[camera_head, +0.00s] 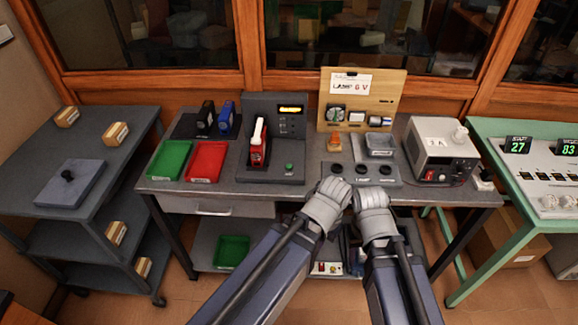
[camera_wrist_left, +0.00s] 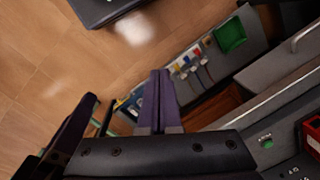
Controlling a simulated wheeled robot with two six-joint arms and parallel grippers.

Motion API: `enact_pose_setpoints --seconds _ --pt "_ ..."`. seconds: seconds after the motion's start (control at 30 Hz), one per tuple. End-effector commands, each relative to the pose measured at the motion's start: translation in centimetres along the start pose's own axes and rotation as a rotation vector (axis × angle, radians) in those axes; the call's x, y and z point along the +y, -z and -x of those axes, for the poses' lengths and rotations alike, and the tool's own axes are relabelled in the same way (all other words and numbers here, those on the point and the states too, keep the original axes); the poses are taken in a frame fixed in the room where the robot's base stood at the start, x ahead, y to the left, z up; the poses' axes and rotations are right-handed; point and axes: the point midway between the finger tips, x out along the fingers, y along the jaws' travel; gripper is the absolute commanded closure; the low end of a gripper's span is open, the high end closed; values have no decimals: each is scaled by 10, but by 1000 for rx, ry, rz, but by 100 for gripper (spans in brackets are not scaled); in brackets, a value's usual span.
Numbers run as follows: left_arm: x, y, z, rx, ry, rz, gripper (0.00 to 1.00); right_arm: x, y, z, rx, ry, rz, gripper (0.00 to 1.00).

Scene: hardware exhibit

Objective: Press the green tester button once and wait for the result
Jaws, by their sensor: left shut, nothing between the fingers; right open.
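The dark grey tester (camera_head: 262,108) stands on the workbench with a lit amber display. Its green button (camera_head: 289,168) is at the lower right of its base, uncovered. The button also shows at the lower right of the left wrist view (camera_wrist_left: 266,142). A red-and-white device (camera_head: 258,148) stands upright in the tester. My left gripper (camera_head: 334,188) is right of the button, apart from it; its purple fingers are shut and empty in the left wrist view (camera_wrist_left: 160,98). My right gripper (camera_head: 371,196) is beside it at the bench's front edge, open; its fingertips are hard to make out.
A green tray (camera_head: 168,161) and a red tray (camera_head: 207,161) lie left of the tester. A wooden board (camera_head: 388,88) and a grey meter box (camera_head: 437,140) stand to its right. A grey panel with black knobs (camera_head: 350,181) lies by my grippers. A drawer (camera_head: 213,207) is below.

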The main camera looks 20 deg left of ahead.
Motion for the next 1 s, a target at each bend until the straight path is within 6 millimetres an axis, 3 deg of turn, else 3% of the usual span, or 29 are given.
enact_pose_setpoints --seconds 0.17,0.27,0.4,0.6,0.8,1.0 --pt "-23 47 5 116 -52 -102 100 0 0 5 0 0 0 50" --pt "-49 85 10 234 -72 -196 100 1 0 8 0 0 0 50" --pt "-94 133 22 408 -50 -314 100 1 -1 12 0 0 0 50" --pt "-168 183 44 613 61 -441 100 2 -1 17 0 0 0 50" --pt "-231 208 62 735 196 -517 100 2 -1 20 0 0 0 50" --pt "-265 217 72 784 281 -551 100 2 -1 22 0 0 0 50"
